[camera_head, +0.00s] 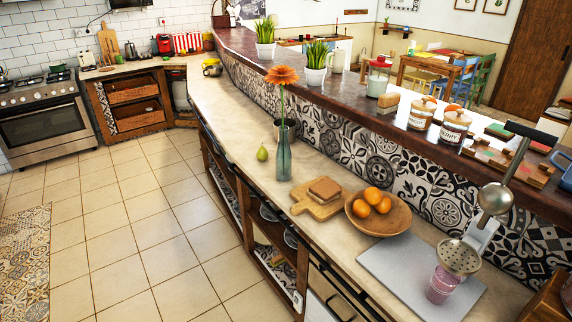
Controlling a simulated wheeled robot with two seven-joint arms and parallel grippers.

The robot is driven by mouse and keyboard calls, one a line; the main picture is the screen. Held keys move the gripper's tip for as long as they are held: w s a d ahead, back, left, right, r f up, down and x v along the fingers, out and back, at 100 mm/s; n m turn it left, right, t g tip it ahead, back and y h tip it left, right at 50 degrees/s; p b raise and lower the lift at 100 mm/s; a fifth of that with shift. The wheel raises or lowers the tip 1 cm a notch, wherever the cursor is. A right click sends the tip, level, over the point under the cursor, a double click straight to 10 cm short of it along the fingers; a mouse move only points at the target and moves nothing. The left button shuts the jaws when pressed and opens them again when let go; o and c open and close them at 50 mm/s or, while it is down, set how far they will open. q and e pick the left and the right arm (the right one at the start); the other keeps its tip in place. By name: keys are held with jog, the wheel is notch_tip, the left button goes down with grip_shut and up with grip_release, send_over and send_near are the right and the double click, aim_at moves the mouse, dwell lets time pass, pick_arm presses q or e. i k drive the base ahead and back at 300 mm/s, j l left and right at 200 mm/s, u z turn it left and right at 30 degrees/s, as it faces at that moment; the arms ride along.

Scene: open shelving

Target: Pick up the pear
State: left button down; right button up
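A small green pear (262,153) stands upright on the light countertop (236,120), close to its left edge. It is just left of a tall glass bottle vase (284,158) holding an orange flower (282,76), with a small gap between them. The pear is fully visible and nothing touches it. Neither of my grippers shows in the head view.
A cutting board (300,207) with bread, a wooden bowl (401,218) of oranges and a grey board (385,262) with a pink glass lie nearer. A pot (291,131) stands behind the vase. The tiled floor (150,225) left of the counter is clear.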

aim_at(262, 154)
jog(key=i+j+z, duration=0.15)
jog(key=z, duration=0.3)
jog(key=i+j+z, duration=0.2)
jog(key=z, duration=0.3)
